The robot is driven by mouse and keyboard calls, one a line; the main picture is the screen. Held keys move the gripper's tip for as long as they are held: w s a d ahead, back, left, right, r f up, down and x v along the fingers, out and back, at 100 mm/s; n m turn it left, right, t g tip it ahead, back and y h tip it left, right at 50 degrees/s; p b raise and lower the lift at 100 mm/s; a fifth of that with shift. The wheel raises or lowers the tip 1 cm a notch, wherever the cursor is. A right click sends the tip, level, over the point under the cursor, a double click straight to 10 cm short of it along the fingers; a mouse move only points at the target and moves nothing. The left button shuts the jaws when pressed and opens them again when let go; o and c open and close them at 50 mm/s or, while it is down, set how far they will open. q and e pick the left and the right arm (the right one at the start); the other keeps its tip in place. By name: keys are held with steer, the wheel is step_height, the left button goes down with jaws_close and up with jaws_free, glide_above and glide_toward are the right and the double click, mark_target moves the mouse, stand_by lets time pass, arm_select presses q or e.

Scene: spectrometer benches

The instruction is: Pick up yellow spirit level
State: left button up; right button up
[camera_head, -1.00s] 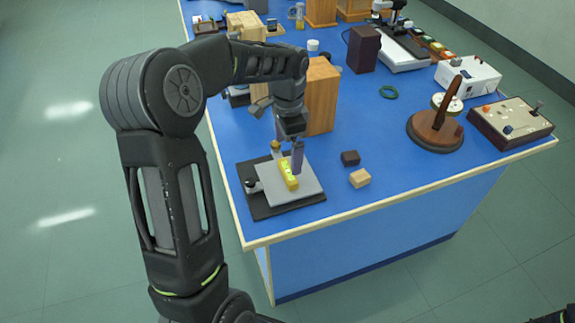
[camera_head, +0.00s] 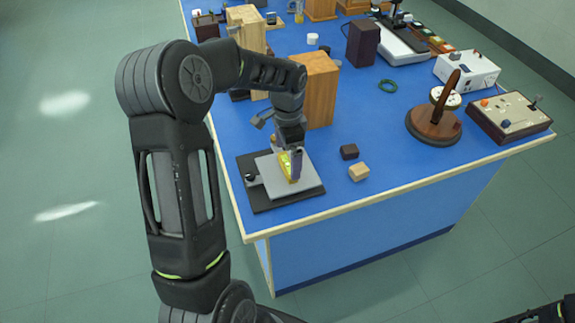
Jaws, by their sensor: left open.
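The yellow spirit level (camera_head: 287,169) lies on a light grey plate (camera_head: 308,183) that sits on a black base (camera_head: 256,200) at the near left corner of the blue bench. My left gripper (camera_head: 289,165) points down at the level from above. Its jaws are open, with a finger in front of the level hiding part of it. I cannot tell whether the fingers touch the level. My right gripper is not seen; only a bit of dark arm shows at the bottom right corner.
A dark block (camera_head: 349,152) and a pale wooden block (camera_head: 359,172) lie right of the plate. A tall wooden block (camera_head: 318,92) stands close behind my left gripper. A round wooden stand (camera_head: 434,126) and a switch box (camera_head: 509,117) are at the right. The bench's front edge is near.

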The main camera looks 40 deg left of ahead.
mark_target(287, 164)
arm_select(q)
step_height(287, 164, down, 3)
steer(key=shift+f, duration=0.15)
steer(key=shift+c, duration=0.6)
steer(key=c, duration=1.2)
steer(key=shift+r+b, duration=0.6)
steer(key=shift+r, duration=4.5)
